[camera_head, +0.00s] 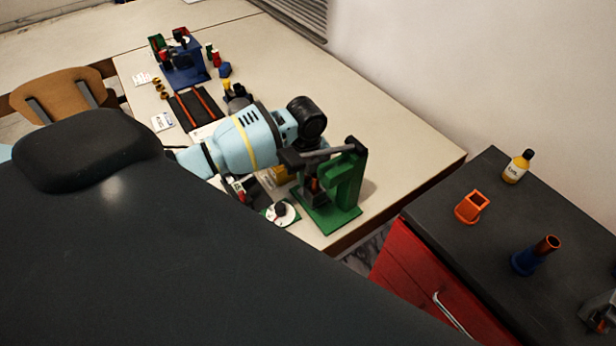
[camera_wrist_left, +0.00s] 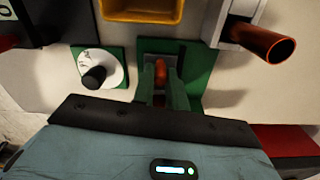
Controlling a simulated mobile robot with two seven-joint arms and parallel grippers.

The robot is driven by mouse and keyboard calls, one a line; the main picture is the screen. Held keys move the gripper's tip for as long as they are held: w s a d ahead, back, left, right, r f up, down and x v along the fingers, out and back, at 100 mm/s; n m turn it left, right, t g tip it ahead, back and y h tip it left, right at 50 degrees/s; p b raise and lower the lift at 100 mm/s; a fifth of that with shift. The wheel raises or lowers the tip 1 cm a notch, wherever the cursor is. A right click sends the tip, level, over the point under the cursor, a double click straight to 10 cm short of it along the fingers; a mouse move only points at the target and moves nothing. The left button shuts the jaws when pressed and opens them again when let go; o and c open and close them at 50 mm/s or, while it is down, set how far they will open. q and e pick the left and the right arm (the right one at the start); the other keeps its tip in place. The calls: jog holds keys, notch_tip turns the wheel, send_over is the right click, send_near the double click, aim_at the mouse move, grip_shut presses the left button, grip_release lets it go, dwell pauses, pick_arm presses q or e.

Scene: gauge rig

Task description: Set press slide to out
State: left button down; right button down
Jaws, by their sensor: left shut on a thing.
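The press (camera_head: 345,185) has a green upright frame on a green base and stands at the near right corner of the table. My left gripper (camera_head: 312,178) reaches over it and is shut on the press slide, whose reddish part shows low in the frame. In the left wrist view the reddish part of the press slide (camera_wrist_left: 160,73) shows between two upright prongs over the green base (camera_wrist_left: 203,60). The hand and the frame hide most of the slide, so I cannot tell how far out it is. My right gripper is not in view.
A white dial (camera_head: 281,213) on a green plate lies beside the press, and a yellow bin (camera_wrist_left: 140,10) lies behind it. A blue rig (camera_head: 184,65) stands at the far table end. A dark-topped red cabinet (camera_head: 415,270) holds a bottle (camera_head: 517,167) and orange and blue parts.

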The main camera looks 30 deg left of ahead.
pick_arm(q)
jog(key=a, duration=0.1)
jog(key=w+a, duration=0.1)
jog(key=a, duration=0.1)
jog(key=shift+w+a+f+b, duration=0.1)
jog(key=shift+w+b, duration=0.05)
jog(key=shift+b, duration=0.15)
jog(key=shift+a, duration=0.2)
jog(key=shift+w, duration=0.1)
jog(key=c, duration=1.4)
grip_release()
notch_tip(320, 180, up, 8)
